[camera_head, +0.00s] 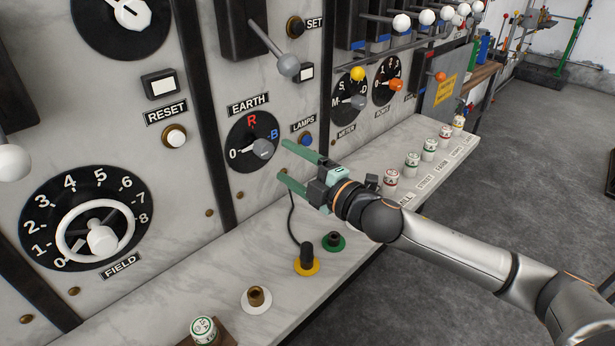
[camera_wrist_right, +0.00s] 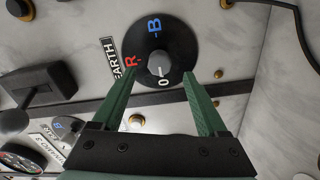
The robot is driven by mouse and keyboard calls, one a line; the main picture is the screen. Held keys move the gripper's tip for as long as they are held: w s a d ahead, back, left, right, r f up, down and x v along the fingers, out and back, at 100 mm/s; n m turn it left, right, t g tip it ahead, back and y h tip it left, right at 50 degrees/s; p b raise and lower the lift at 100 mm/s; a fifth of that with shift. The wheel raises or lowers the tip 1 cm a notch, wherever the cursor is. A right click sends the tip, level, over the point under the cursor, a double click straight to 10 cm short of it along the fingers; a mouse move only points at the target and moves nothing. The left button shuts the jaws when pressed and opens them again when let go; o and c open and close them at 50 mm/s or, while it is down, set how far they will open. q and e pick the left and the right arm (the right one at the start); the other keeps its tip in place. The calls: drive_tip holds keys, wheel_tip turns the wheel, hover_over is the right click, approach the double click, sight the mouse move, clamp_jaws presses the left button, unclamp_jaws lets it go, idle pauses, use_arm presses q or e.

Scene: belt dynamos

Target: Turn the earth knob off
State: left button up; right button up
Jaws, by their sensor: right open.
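The earth knob (camera_head: 263,148) is a small grey knob on a round black dial (camera_head: 241,131) marked 0, red R and blue B, under the EARTH label (camera_head: 248,104). The knob (camera_wrist_right: 158,65) also shows in the right wrist view, close to the 0; I cannot tell for sure which mark it points to. My right gripper (camera_head: 282,160) has green fingers, open and empty, just right of the dial and a little out from the panel. In the right wrist view, the dial and knob appear between the fingertips (camera_wrist_right: 150,57). My left gripper is out of view.
A grey lever (camera_head: 287,62) juts out above the dial. The LAMPS button (camera_head: 306,139) is close to the fingers. Below is a marble shelf (camera_head: 340,290) with a yellow-based plug and black cable (camera_head: 306,259) and a green-based socket (camera_head: 333,241). The FIELD wheel (camera_head: 103,237) is at left.

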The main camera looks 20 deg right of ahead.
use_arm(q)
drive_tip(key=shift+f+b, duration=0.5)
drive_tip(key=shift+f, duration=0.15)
use_arm(e)
drive_tip(key=shift+v, duration=2.55)
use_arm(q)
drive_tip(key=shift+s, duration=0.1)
